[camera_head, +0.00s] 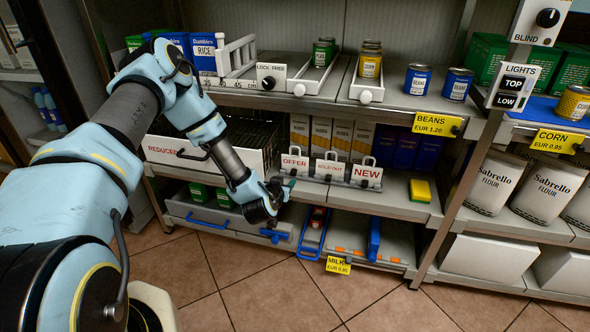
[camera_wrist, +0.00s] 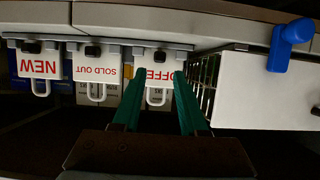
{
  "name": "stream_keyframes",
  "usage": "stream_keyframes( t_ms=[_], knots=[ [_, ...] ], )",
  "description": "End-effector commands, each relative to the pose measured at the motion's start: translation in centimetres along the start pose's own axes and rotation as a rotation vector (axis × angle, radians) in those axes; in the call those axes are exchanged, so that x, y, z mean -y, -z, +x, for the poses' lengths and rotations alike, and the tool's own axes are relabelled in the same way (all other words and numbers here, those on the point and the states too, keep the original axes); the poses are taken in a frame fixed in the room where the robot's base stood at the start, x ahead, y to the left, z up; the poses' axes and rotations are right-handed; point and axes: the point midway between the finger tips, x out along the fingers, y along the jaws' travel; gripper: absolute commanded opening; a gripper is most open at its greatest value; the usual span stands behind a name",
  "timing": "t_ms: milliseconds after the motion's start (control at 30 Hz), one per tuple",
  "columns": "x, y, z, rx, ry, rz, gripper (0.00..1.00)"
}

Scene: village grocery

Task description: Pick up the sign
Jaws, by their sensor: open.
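Three white signs with red lettering and loop handles hang in a row along the middle shelf's front: OFFER (camera_head: 295,164), SOLD OUT (camera_head: 330,169) and NEW (camera_head: 367,176). In the wrist view they appear upside down, with OFFER (camera_wrist: 157,72) nearest my gripper, SOLD OUT (camera_wrist: 97,66) in the middle and NEW (camera_wrist: 39,64) at the left. My gripper (camera_head: 284,184) is open and empty, just below and left of OFFER. In the wrist view its green fingers (camera_wrist: 160,72) overlap both sides of OFFER and partly hide its lettering. I cannot tell whether they touch it.
A white REDUCED bin (camera_head: 210,158) stands left of OFFER; its front (camera_wrist: 260,92) is close beside the fingers. Boxes (camera_head: 340,135) stand behind the signs. A yellow sponge-like block (camera_head: 420,190) lies to the right. Below are a blue-edged chute (camera_head: 312,235) and a yellow MILK tag (camera_head: 338,265).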

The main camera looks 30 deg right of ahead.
Motion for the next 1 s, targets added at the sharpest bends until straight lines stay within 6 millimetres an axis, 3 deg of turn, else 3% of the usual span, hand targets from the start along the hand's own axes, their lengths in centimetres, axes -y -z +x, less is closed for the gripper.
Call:
stream_keyframes(
  t_ms=[100, 367, 633, 967, 1000],
  knots=[
    [0.0, 0.0, 1.9, 0.0, 0.001, -0.001, 0.42],
    [0.0, 0.0, 3.9, 0.002, 0.0, -0.001, 0.42],
    [-0.1, 0.2, 7.7, 0.001, 0.0, -0.001, 0.42],
    [0.0, 0.2, 8.4, 0.003, -0.001, 0.0, 0.42],
    [0.0, 0.2, 8.3, 0.003, -0.001, 0.0, 0.38]
  ],
)
